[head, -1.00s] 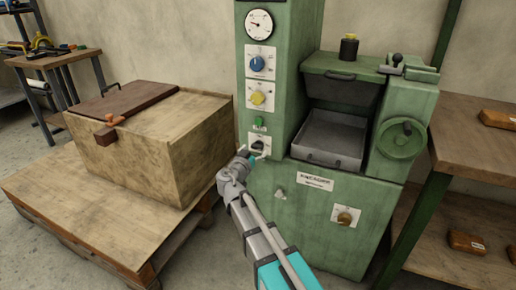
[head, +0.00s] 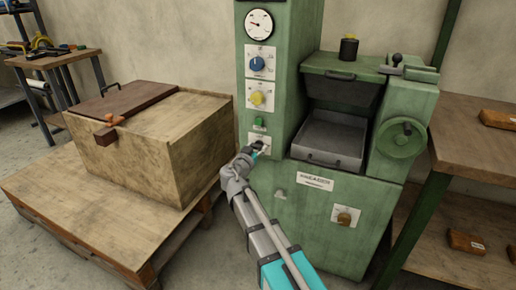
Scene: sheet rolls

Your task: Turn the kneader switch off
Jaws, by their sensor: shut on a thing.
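The kneader (head: 268,190) is a green machine with a column of dials and controls. Its black switch (head: 258,145) sits on a white plate low on the column, below a green button or lamp. My gripper (head: 256,151) is at this plate, its fingers shut on the switch. The fingers hide part of the switch, so its exact position is hard to tell.
A yellow knob (head: 257,97) and a blue knob (head: 257,64) are above the switch. A grey tray (head: 330,140) and a handwheel (head: 403,137) are to the right. A wooden crate (head: 165,150) on a pallet stands at the left.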

